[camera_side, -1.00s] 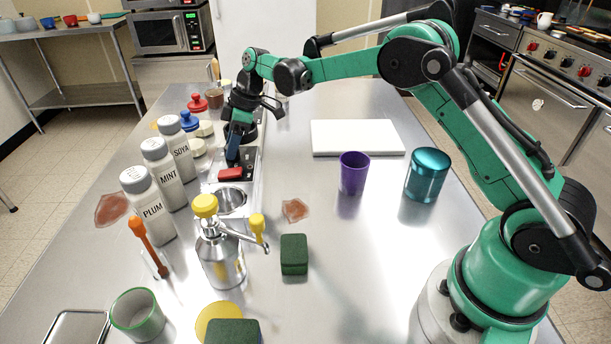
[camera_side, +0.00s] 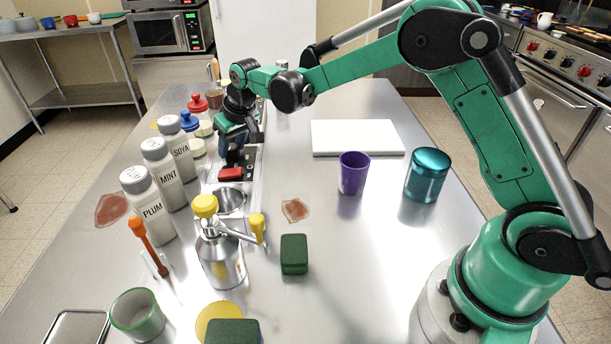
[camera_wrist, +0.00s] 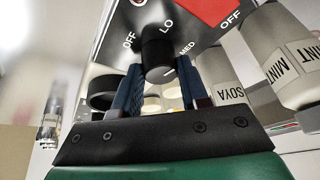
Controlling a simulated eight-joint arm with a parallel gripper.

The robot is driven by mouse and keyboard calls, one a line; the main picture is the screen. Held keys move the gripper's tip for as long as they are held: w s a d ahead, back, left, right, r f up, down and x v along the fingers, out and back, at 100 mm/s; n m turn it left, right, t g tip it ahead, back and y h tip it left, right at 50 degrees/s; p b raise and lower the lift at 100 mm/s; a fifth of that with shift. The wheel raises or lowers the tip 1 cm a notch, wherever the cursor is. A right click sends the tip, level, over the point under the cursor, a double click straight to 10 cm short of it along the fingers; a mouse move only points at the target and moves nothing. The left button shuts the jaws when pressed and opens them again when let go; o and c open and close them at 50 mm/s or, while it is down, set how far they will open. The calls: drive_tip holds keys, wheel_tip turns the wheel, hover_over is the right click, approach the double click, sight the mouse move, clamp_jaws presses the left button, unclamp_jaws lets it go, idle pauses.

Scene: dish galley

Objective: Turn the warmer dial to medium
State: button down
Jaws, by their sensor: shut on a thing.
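The warmer dial (camera_wrist: 158,55) is a black knob on a dark panel, seen in the wrist view with the labels OFF, LO and MED around it. A small pale mark shows near its lower right edge; I cannot tell whether it is the pointer. My gripper (camera_wrist: 160,88) has its blue fingers on either side of the dial and is shut on it. In the side view my gripper (camera_side: 232,155) reaches down to the warmer panel (camera_side: 250,160), behind the red switch (camera_side: 231,174). The dial is hidden there.
Bottles labelled SOYA (camera_side: 179,150), MINT (camera_side: 162,174) and PLUM (camera_side: 148,207) stand close to the left of the panel. A yellow-topped pump dispenser (camera_side: 220,255) stands in front. A purple cup (camera_side: 354,174) and a white board (camera_side: 357,138) lie to the right, with open counter around.

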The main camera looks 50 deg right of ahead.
drive_tip(key=m+h, duration=0.1)
drive_tip(key=m, duration=0.2)
drive_tip(key=shift+a+m+h, duration=0.15)
drive_tip(key=shift+m+h, duration=0.15)
drive_tip(key=shift+m+g+h, duration=0.3)
drive_tip(key=shift+m+h, duration=0.4)
drive_tip(key=shift+m, duration=1.3)
drive_tip(key=shift+c, duration=2.3)
unclamp_jaws()
drive_tip(key=shift+v, duration=2.8)
